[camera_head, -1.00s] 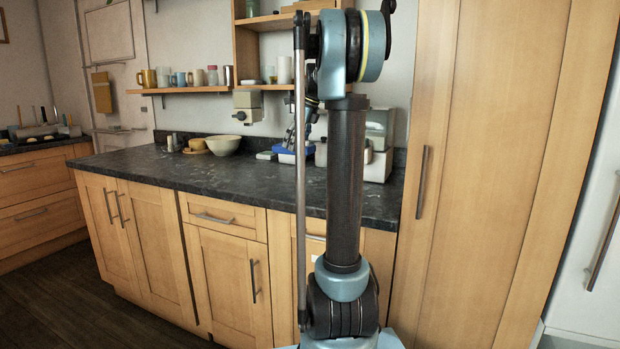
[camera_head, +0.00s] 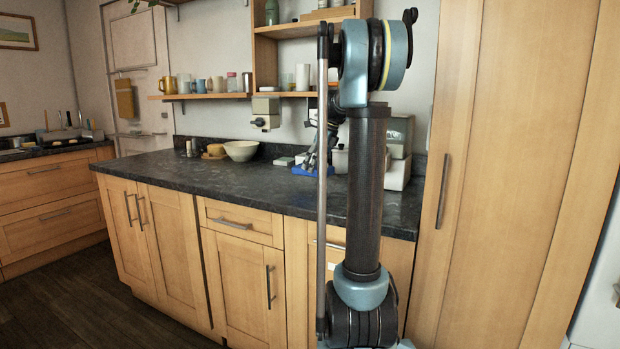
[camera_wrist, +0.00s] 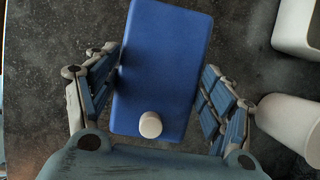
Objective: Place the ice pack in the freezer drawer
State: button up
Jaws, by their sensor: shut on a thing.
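The ice pack is a blue flat block with a round white cap; it fills the middle of the wrist view (camera_wrist: 158,70). My gripper (camera_wrist: 160,95) is shut on it, with the jointed fingers along its two long sides and the cap towards the palm. In the head view the ice pack (camera_head: 318,170) shows as a small blue patch at the counter's back, partly behind my arm. My gripper (camera_head: 322,148) is mostly hidden there. I cannot tell whether the pack touches the counter. No freezer drawer can be made out.
The dark counter (camera_head: 160,172) holds a cream bowl (camera_head: 240,151) at its back and a white appliance (camera_head: 398,170) right of my arm. White containers (camera_wrist: 287,122) stand close right of my gripper. A tall wooden cabinet (camera_head: 500,180) and a white door (camera_head: 598,270) are at right.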

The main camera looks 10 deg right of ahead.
aim_at(315, 173)
jog(key=shift+f, duration=2.1)
jog(key=o, duration=1.5)
